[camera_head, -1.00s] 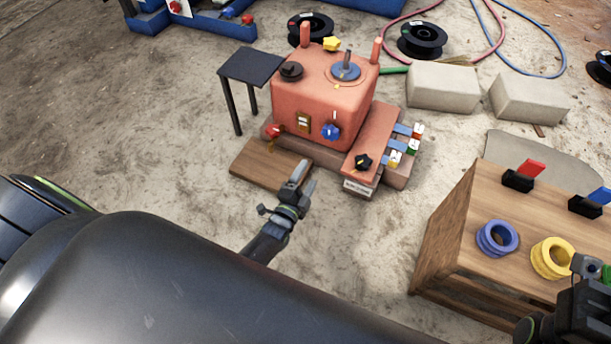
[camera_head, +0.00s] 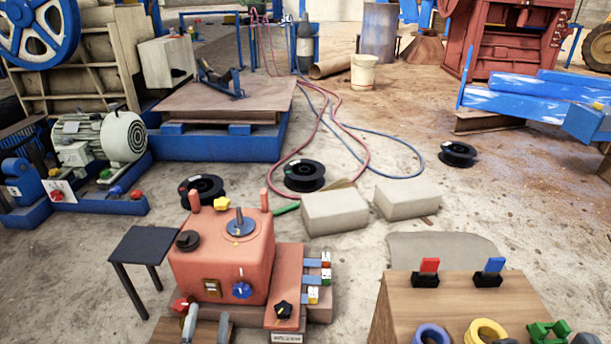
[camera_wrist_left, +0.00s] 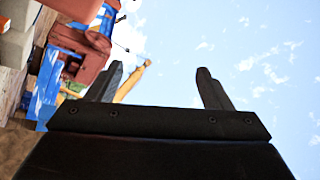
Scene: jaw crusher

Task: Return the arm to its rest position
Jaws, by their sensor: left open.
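My left gripper (camera_head: 206,326) shows at the bottom edge of the head view, in front of the red control box (camera_head: 222,262). Its two fingertips stand apart, with nothing between them, and the rest of the arm is out of view. In the left wrist view the open fingers (camera_wrist_left: 158,86) point up against the sky, empty. Only a small grey part of my right gripper (camera_head: 586,339) shows at the bottom right edge, so its jaws cannot be judged.
A small black table (camera_head: 146,243) stands left of the control box. A wooden box (camera_head: 398,305) with a blue ring (camera_head: 430,333) and a yellow ring (camera_head: 485,330) is at right. Two pale blocks (camera_head: 335,211) and black spools (camera_head: 304,176) lie behind. Bare floor separates the boxes.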

